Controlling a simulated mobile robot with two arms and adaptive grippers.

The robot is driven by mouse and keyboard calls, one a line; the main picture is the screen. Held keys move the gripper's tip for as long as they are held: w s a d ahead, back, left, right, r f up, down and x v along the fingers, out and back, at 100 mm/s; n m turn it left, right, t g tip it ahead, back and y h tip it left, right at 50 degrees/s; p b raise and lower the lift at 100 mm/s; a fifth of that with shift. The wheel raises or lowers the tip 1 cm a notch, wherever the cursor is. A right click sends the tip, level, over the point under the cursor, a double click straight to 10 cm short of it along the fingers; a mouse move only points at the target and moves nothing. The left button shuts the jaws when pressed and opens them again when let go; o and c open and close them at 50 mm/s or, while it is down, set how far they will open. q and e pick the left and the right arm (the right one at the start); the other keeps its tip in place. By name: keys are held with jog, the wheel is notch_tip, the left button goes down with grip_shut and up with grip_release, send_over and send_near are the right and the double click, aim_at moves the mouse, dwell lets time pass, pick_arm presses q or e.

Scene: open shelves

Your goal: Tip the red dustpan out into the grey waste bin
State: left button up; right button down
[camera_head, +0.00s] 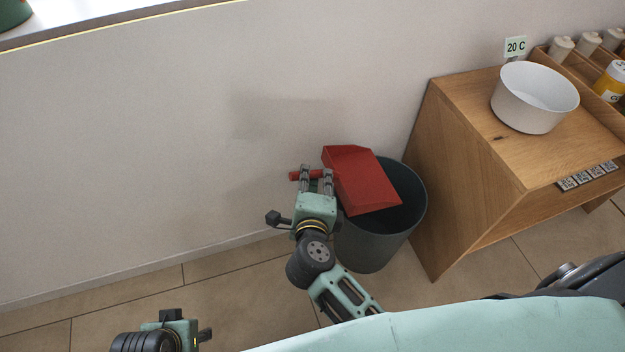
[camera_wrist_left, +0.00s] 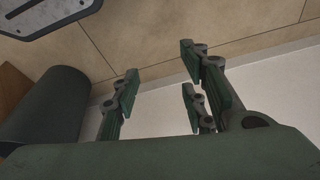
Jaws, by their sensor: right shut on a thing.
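The red dustpan (camera_head: 362,181) is over the left part of the mouth of the grey waste bin (camera_head: 375,246). The pan is tilted, its broad end reaching down toward the bin's opening. No load shows on it, and the bin's bottom is hidden in shadow. My right gripper (camera_head: 317,177) is shut on the dustpan's handle, left of the bin and above its rim. My left gripper (camera_head: 176,314) is low at the left in the head view. In the left wrist view its fingers (camera_wrist_left: 163,100) stand apart with nothing between them. A dark rounded body there, seemingly the bin (camera_wrist_left: 45,108), is at the left.
A wooden shelf unit (camera_head: 465,160) stands close to the right of the bin. A bare wall (camera_head: 150,130) is behind. Tiled floor (camera_head: 230,280) is free left of the bin.

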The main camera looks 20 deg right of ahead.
pick_arm(q)
jog(key=shift+a+r, duration=0.1)
jog(key=shift+r, duration=0.15)
jog(key=s+f+g+p, duration=0.1)
jog(key=s+f+p, duration=0.1)
jog(key=f, duration=0.6)
jog(key=s+f+p, duration=0.2)
jog(key=f+p, duration=0.1)
jog(key=f, duration=0.4)
jog(key=s+a+f+p, duration=0.1)
jog(key=s+f+p, duration=0.1)
jog(key=s+f, duration=0.2)
jog(key=s+a+f+g+p, duration=0.1)
jog(key=s+f+p, duration=0.1)
jog(key=s+f, duration=0.3)
jog(key=s, duration=0.4)
jog(key=shift+s+a+f, duration=0.15)
jog(key=shift+s+a, duration=0.2)
jog(key=shift+s, duration=0.05)
dwell(0.5)
jog(key=shift+f, duration=0.1)
dwell(0.5)
